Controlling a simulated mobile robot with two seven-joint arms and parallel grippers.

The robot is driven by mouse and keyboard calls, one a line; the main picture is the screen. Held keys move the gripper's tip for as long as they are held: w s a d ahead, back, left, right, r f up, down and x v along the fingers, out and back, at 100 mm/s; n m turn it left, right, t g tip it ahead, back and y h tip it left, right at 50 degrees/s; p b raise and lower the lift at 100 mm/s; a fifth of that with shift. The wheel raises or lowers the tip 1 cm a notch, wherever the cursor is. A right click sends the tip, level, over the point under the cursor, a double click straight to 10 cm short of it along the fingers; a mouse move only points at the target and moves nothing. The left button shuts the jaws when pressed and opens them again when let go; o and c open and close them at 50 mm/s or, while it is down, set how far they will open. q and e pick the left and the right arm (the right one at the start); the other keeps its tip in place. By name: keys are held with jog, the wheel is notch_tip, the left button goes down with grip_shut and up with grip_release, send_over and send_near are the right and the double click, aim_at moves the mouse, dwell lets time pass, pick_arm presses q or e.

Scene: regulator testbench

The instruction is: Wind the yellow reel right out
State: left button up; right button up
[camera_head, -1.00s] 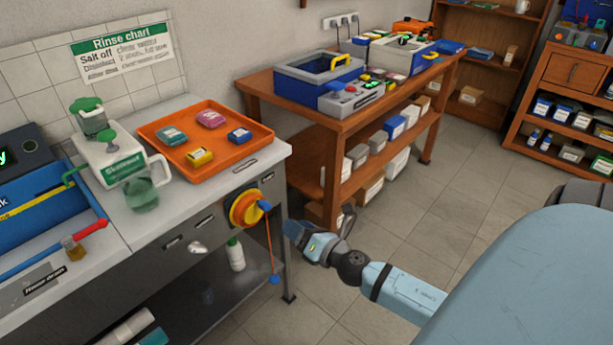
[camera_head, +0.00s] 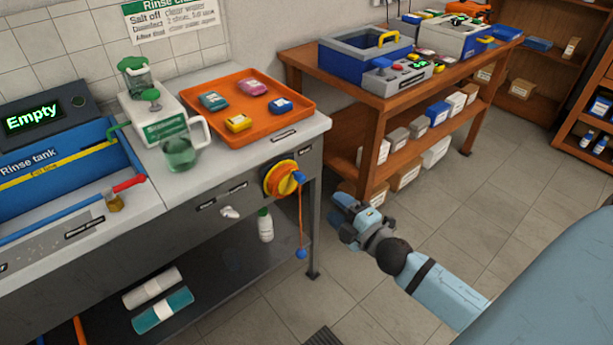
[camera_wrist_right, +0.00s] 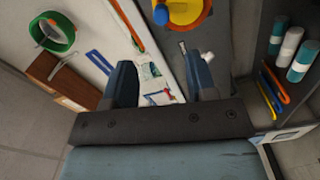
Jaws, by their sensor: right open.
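The yellow reel (camera_head: 281,180) is mounted on the front panel of the sink bench, near its right end. It has an orange disc, a yellow centre and a small blue knob. An orange cord hangs from it to a blue ball (camera_head: 301,254). My right gripper (camera_head: 345,209) is to the right of the reel and apart from it. In the right wrist view, the open fingers (camera_wrist_right: 164,80) hold nothing, and the reel (camera_wrist_right: 183,12) is at the top edge, partly cut off, beyond the fingertips. My left gripper is not in view.
An orange tray (camera_head: 247,136) with several coloured boxes is on the bench top above the reel. A display (camera_head: 33,119) reads "Empty". A white bottle (camera_head: 265,225) stands on the lower shelf. A wooden table (camera_head: 378,101) is behind my right gripper. The floor in front is clear.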

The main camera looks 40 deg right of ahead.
aim_at(304, 181)
jog(key=w+m, duration=0.3)
jog(key=w, duration=0.1)
jog(key=w+m+b, duration=0.1)
jog(key=w+m, duration=0.2)
jog(key=w, duration=0.1)
jog(key=w+a+m+b, duration=0.1)
jog(key=w+m, duration=0.2)
jog(key=w, duration=0.1)
jog(key=shift+w, duration=0.25)
jog(key=shift+w+a, duration=0.15)
jog(key=shift+w, duration=0.5)
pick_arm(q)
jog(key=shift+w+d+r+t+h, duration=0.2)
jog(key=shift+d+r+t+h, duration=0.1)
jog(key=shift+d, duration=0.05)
pick_arm(e)
jog(key=shift+w, duration=0.1)
